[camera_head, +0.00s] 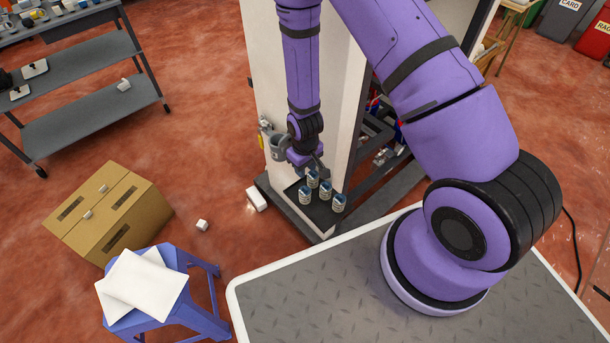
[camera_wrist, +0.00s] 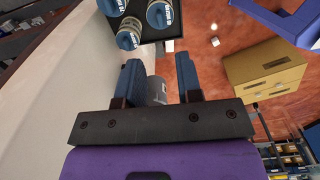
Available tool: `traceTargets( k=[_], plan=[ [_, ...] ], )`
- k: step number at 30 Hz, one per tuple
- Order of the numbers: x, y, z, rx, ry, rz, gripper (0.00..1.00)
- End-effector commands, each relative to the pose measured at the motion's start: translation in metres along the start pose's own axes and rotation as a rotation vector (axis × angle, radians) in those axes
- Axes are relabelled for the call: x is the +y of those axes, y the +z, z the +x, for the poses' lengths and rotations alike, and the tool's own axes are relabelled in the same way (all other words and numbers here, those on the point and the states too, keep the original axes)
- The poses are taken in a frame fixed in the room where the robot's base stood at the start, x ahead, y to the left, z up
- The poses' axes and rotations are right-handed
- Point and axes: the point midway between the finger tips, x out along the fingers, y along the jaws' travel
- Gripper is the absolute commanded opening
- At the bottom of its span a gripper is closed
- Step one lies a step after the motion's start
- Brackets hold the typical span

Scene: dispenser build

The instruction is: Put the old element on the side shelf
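Several small canisters (camera_head: 305,196) with blue tops and pale banded sides stand upright on a black side shelf (camera_head: 318,219) low on the white cabinet. I cannot tell which one, if any, is the old element. They also show at the top of the wrist view (camera_wrist: 128,34). My gripper (camera_head: 310,166) is just above and behind the canisters, close to the cabinet wall. In the wrist view my gripper (camera_wrist: 157,72) has its two blue fingers apart with a gap between them. A grey cylindrical part (camera_wrist: 157,92) shows beyond the gap and does not look gripped.
A grey round fitting (camera_head: 278,145) sticks out from the cabinet (camera_head: 268,70) left of my gripper. A white block (camera_head: 257,199) lies on the floor beside the shelf.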

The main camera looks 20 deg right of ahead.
Motion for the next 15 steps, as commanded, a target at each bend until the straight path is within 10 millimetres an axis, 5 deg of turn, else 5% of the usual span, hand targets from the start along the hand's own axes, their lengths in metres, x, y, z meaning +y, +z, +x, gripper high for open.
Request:
traceTargets(
  k=[15],
  plan=[
    [0.000,-0.001,-0.027,0.002,0.000,0.000,0.33]
  ],
)
